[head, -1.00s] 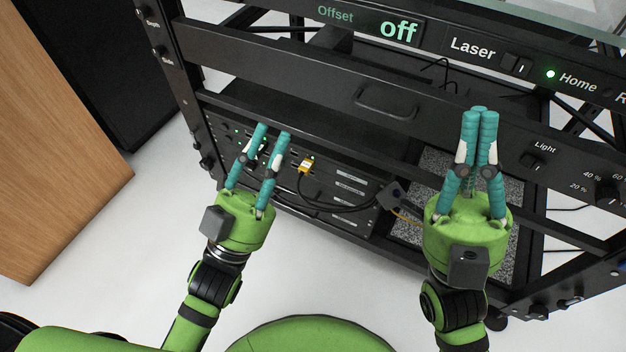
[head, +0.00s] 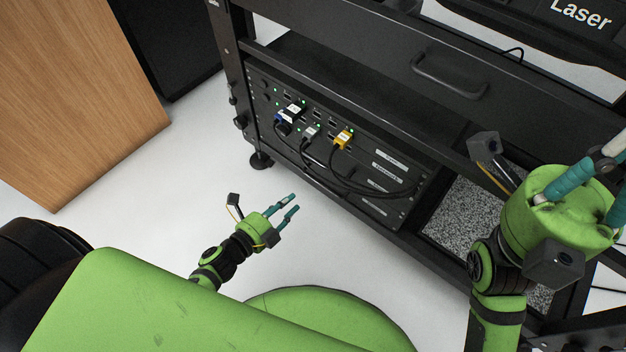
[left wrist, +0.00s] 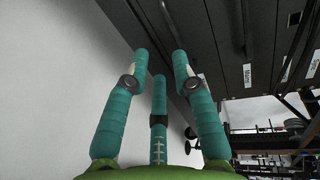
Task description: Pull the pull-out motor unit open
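A black rack stands ahead, with a front panel (head: 370,55) carrying a bar handle (head: 449,78). Below it are slim units with white labels (head: 385,174); I cannot tell surely which is the motor unit. One label in the left wrist view looks like "Motors" (left wrist: 248,76). My left gripper (head: 293,203) is low in front of the rack, apart from it. Its fingers are spread and empty; they also show in the left wrist view (left wrist: 160,70). My right gripper (head: 600,175) is at the right edge, its fingertips cut off.
Several cables with blue, white and yellow plugs (head: 343,138) hang across the lower rack front. A wooden cabinet (head: 75,100) and a black box (head: 180,45) stand at the left. White floor (head: 190,180) is clear between them and the rack.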

